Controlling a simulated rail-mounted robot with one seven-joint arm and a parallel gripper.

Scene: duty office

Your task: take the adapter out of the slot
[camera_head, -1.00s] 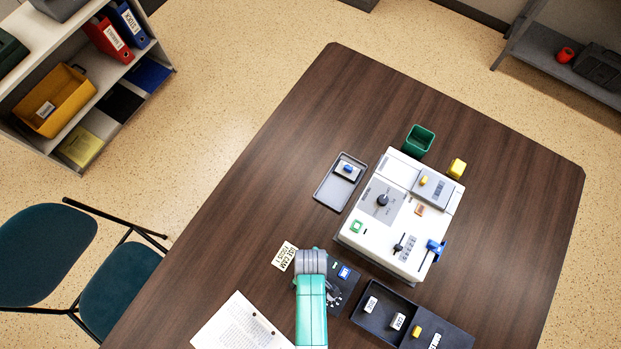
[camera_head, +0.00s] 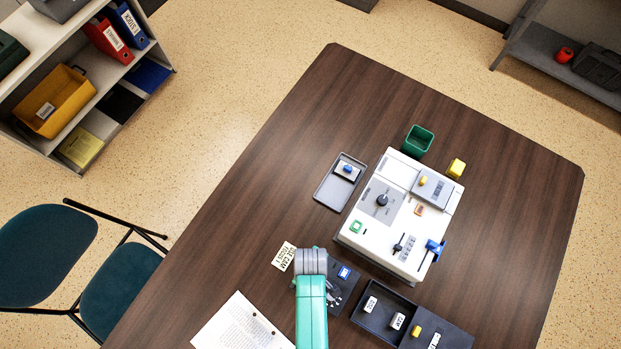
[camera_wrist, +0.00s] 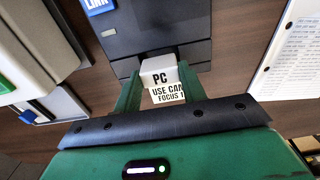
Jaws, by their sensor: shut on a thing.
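The adapter is a white block marked PC (camera_wrist: 158,68) in the wrist view. My gripper (camera_wrist: 159,82) has its two green fingers on either side of it and is shut on it. The block lies at the edge of a dark box (camera_wrist: 150,28) with a blue LINK label; I cannot tell how much of it is still in the slot. In the head view the dark box (camera_head: 343,293) is partly hidden under my arm, and the adapter is hidden there.
A USE CAM FOCUS 1 card (camera_head: 284,255) lies left of my arm. A white machine (camera_head: 365,238) stands to the right, with a grey tray (camera_head: 328,194) behind. A dark divided bin (camera_head: 390,330) and a paper sheet (camera_head: 235,325) flank the front.

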